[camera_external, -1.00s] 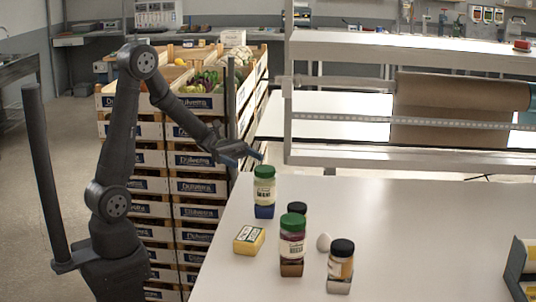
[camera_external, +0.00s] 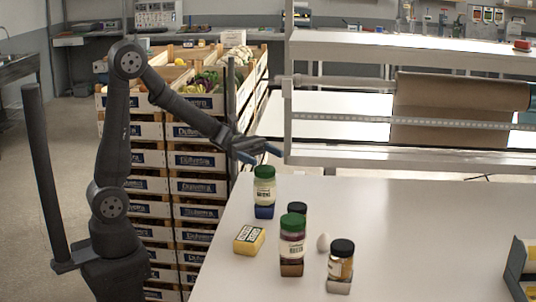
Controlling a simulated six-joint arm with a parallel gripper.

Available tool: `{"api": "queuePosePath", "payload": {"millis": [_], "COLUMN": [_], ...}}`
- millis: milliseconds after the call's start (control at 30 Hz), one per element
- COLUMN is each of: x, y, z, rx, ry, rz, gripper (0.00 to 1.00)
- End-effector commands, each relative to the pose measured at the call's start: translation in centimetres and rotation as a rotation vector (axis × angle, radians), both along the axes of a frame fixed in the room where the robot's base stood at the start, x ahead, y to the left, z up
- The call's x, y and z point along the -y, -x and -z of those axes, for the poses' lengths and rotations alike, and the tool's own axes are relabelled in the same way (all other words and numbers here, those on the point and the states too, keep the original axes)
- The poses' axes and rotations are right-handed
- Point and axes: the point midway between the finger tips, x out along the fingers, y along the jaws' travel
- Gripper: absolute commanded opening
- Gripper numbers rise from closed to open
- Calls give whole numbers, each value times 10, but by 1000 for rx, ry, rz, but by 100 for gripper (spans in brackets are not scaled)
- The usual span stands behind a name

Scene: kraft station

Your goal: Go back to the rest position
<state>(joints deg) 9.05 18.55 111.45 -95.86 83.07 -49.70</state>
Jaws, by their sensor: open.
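My gripper (camera_external: 262,153) is open and empty. It hangs in the air at the table's far left corner, above and behind a green-lidded jar (camera_external: 264,185) on a blue block (camera_external: 264,211). It touches nothing that I can see. My arm reaches to it from the left, bent at the elbow.
On the white table (camera_external: 420,230) stand a taller green-lidded jar (camera_external: 292,243), a black-lidded jar (camera_external: 340,265), another dark-lidded jar (camera_external: 297,209) partly hidden, a yellow box (camera_external: 249,240) and an egg-like white object (camera_external: 323,242). Stacked crates (camera_external: 195,187) stand behind my arm. A paper roll (camera_external: 450,110) is at the back.

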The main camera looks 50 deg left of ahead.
Motion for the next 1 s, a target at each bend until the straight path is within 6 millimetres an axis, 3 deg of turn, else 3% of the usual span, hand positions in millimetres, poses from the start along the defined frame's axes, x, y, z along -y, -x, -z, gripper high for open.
{"api": "queuePosePath", "payload": {"millis": [800,1000], "x": [48,48], "y": [97,94], "z": [-64,-106], "rx": [4,7], "ry": [2,2], "rz": [4,0], "gripper": [76,76]}}
